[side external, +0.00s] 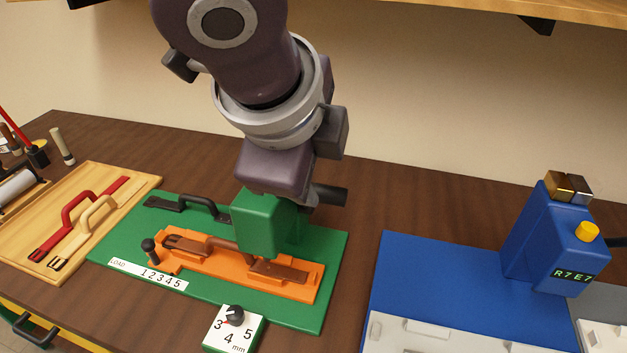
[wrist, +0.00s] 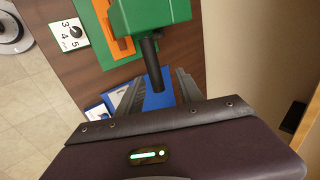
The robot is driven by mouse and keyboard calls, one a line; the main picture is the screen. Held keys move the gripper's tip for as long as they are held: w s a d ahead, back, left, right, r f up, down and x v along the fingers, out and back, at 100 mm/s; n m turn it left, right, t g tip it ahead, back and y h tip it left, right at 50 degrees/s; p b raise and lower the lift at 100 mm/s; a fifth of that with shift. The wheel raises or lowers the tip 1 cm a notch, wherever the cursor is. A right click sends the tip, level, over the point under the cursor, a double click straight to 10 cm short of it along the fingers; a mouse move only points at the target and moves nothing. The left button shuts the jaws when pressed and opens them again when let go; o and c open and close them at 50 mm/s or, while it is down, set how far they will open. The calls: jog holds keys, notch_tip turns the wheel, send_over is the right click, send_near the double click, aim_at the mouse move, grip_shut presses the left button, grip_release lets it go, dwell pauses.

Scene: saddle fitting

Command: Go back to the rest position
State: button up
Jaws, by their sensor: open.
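My gripper (wrist: 157,92) is open in the wrist view. Its two dark fingers stand apart, one on each side of the end of a black handle (wrist: 151,60). The handle sticks out of a green block (wrist: 150,14); contact with the fingers cannot be told. In the side view the green block (side external: 262,222) rises over an orange fixture (side external: 318,275) on a green base plate (side external: 337,270). A brown strap part (side external: 278,270) lies in the fixture, partly hidden behind the block. My wrist is just above the block, and my fingers are hidden there.
A wooden tray (side external: 20,262) with red and tan handled straps stands at the left. A dark strap (side external: 190,206) lies on the green plate. A dial box (side external: 233,328) sits in front. A blue station (side external: 545,240) stands right. A shelf (side external: 440,8) hangs above.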

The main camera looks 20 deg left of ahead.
jog(key=s+a+r+n, duration=0.1)
jog(key=s+a+n, duration=0.15)
jog(key=a, duration=0.45)
jog(key=s+a+r+n+g, duration=0.1)
jog(key=s+a+r+n, duration=0.15)
jog(key=a, duration=0.55)
jog(key=s+a+n, duration=0.2)
jog(key=a+n, duration=0.2)
jog(key=a, duration=0.3)
jog(key=s+a+f+n, duration=0.3)
jog(key=s+a+n, duration=0.1)
jog(key=s, duration=0.2)
jog(key=s+a+f+n, duration=0.3)
jog(key=s+a+n, duration=0.1)
jog(key=s, duration=0.3)
jog(key=shift+s+a+f+n, duration=0.25)
jog(key=shift+s+a+n, duration=0.05)
jog(key=shift+n, duration=0.2)
